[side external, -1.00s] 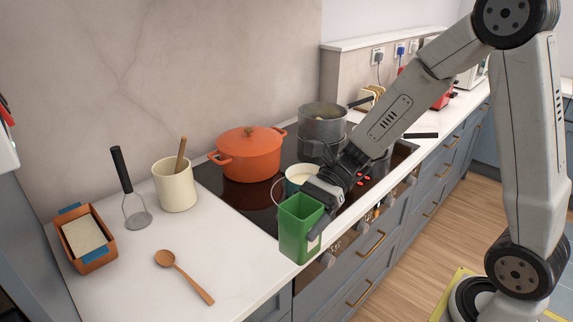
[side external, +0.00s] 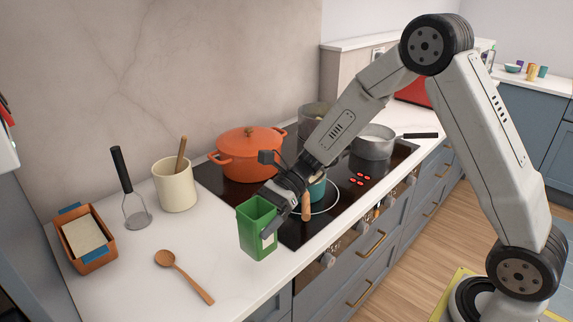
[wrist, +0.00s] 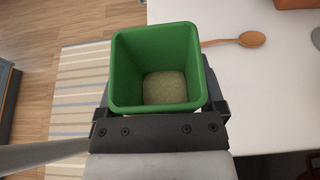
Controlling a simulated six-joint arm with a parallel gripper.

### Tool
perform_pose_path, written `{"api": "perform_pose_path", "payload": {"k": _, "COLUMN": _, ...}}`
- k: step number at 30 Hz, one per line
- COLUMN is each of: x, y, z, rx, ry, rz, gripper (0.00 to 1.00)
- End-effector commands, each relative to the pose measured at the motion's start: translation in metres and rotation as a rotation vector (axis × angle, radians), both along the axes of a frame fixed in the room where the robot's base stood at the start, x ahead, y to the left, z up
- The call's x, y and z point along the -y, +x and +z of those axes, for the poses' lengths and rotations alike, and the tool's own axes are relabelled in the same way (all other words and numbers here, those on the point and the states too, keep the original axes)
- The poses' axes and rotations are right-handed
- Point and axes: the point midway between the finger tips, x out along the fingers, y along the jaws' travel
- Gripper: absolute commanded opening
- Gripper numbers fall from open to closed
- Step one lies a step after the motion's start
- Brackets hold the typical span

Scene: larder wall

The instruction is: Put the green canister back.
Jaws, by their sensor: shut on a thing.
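The green canister (side external: 259,228) is an open-topped square box, held upright at the front edge of the counter, left of the hob. My gripper (side external: 274,222) is shut on it, with a dark finger along its right side. In the wrist view the canister (wrist: 115,65) fills the middle and holds some pale, grainy stuff at its bottom. My gripper (wrist: 160,118) grips it from the near side there. I cannot tell whether the canister's base touches the counter.
A wooden spoon (side external: 184,276), a cream crock (side external: 174,187), a masher (side external: 134,210) and a terracotta tin (side external: 90,252) are on the left counter (side external: 130,285). On the hob are an orange pot (side external: 247,160), a teal pan (side external: 317,190) and grey pots (side external: 373,146).

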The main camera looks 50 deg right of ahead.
Motion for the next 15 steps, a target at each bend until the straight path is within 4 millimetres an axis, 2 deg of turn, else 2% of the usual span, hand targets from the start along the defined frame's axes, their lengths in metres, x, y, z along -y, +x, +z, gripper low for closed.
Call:
{"api": "perform_pose_path", "payload": {"k": 9, "x": -0.007, "y": 0.026, "z": -0.035, "rx": -0.002, "ry": 0.002, "rz": 0.0, "gripper": 0.13}}
{"api": "perform_pose_path", "payload": {"k": 15, "x": -0.009, "y": 0.037, "z": -0.048, "rx": -0.001, "ry": 0.001, "rz": 0.001, "gripper": 0.13}}
